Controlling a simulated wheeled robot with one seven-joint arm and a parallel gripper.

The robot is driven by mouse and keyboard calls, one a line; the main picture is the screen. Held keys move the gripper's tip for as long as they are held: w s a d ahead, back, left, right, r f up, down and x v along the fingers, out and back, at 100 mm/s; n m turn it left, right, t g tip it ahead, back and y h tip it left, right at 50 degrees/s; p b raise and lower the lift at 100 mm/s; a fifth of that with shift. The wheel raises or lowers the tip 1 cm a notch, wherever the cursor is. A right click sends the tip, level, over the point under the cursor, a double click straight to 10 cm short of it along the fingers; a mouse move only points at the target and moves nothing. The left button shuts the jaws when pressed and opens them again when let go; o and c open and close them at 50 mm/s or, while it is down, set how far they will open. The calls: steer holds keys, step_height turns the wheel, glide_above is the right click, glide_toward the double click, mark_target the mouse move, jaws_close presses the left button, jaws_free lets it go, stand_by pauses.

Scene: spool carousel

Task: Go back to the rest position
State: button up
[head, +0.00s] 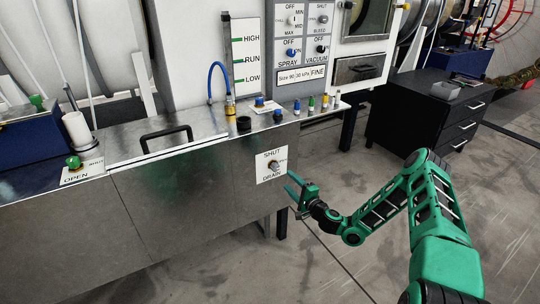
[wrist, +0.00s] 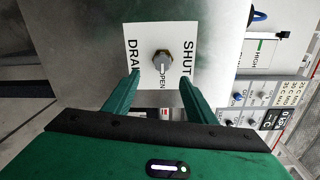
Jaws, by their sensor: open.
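My gripper (head: 296,187) is at the end of my green arm, in front of the steel cabinet's (head: 200,200) lower right side. It is open and empty. In the wrist view its two green fingers (wrist: 160,90) stand apart on either side of a small drain knob (wrist: 162,63). The knob sits on a white plate (head: 270,166) marked SHUT and DRAIN. The word OPEN shows beside the knob in the wrist view. The fingertips are close to the plate; I cannot tell whether they touch it.
A black drawer cabinet (head: 428,112) stands to the right at the back. Small coloured bottles (head: 310,104) stand on a ledge near the steel top. A black handle (head: 166,136) and a green OPEN knob (head: 74,162) are on the left. The grey floor around my arm is clear.

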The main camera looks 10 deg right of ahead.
steer(key=s+a+r+n+g+y, duration=0.4)
steer(key=s+a+r+n+g, duration=0.2)
steer(key=s+r+n+g, duration=0.45)
steer(key=s+d+r+n+g+h, duration=0.1)
steer(key=s+d+r+h, duration=0.3)
steer(key=s, duration=0.3)
steer(key=s+d+r+n+g+h, duration=0.1)
steer(key=s+d+r+g, duration=0.1)
steer(key=s+d+r, duration=0.35)
steer(key=s+d+r+n+g+h, duration=0.1)
steer(key=s+d+r+n+h, duration=0.15)
steer(key=s+d, duration=0.55)
steer(key=s+d+r+m+g+h, duration=0.1)
steer(key=s+r, duration=0.3)
steer(key=s, duration=0.7)
steer(key=s+r+m+g, duration=0.1)
steer(key=s+r+m, duration=0.3)
steer(key=s, duration=0.7)
steer(key=shift+s+d+r+h, duration=0.25)
steer(key=shift+s+d+h, duration=0.1)
steer(key=shift+d, duration=0.05)
